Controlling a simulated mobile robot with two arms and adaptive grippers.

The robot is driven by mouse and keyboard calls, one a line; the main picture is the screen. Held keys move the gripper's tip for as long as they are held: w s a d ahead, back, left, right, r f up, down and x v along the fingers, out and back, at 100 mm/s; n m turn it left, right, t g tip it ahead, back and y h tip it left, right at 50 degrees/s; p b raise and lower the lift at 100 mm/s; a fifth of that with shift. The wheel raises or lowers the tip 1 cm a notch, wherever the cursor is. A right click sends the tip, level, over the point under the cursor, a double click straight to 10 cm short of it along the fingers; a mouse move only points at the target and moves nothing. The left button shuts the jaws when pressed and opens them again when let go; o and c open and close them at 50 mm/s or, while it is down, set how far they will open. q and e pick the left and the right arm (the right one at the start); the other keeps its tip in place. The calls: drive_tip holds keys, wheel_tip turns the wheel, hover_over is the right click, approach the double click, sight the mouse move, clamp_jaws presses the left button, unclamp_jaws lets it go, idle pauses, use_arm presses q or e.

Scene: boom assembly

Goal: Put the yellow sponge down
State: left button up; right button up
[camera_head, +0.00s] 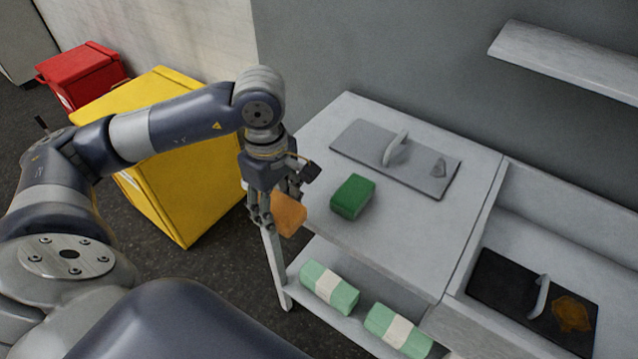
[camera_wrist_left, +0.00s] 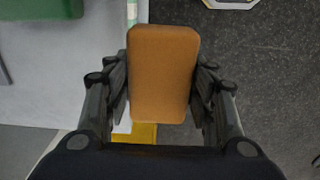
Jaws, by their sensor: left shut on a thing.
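The yellow sponge (camera_head: 289,214) looks orange-yellow and is held in my left gripper (camera_head: 268,212), at the left edge of the grey table (camera_head: 400,222). In the left wrist view the sponge (camera_wrist_left: 163,72) sits between the two fingers of the left gripper (camera_wrist_left: 161,90), which are shut on its sides. Below it in that view are the table edge and the dark floor. A green sponge (camera_head: 352,197) lies on the tabletop to the right of the gripper. My right gripper is not in view.
A grey board with a handle (camera_head: 395,157) lies at the back of the table. A dark board (camera_head: 518,304) with an orange-brown stain lies in the right section. Green-and-white packs (camera_head: 330,288) rest on the lower shelf. A yellow bin (camera_head: 185,195) and red bin (camera_head: 80,74) stand left. The tabletop's front is clear.

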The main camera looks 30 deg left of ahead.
use_arm(q)
drive_tip(key=w, duration=0.2)
drive_tip(key=w+a+p, duration=0.1)
drive_tip(key=w, duration=0.1)
drive_tip(key=w+a+p, duration=0.1)
drive_tip(key=w, duration=0.1)
drive_tip(key=shift+w+f, duration=0.15)
drive_tip(key=shift+f, duration=0.05)
drive_tip(key=w+p, duration=0.1)
drive_tip(key=w, duration=0.2)
drive_tip(key=w+a, duration=0.1)
drive_tip(key=w, duration=0.2)
drive_tip(key=w+a+f+p, duration=0.1)
drive_tip(key=w, duration=0.2)
drive_tip(key=shift+f+p, duration=0.1)
drive_tip(key=shift+p, duration=0.25)
drive_tip(key=shift+w, duration=0.1)
wheel_tip(320, 180, down, 3)
drive_tip(key=shift+r+p, duration=0.15)
drive_tip(key=shift+p, duration=0.65)
drive_tip(key=shift+f, duration=0.45)
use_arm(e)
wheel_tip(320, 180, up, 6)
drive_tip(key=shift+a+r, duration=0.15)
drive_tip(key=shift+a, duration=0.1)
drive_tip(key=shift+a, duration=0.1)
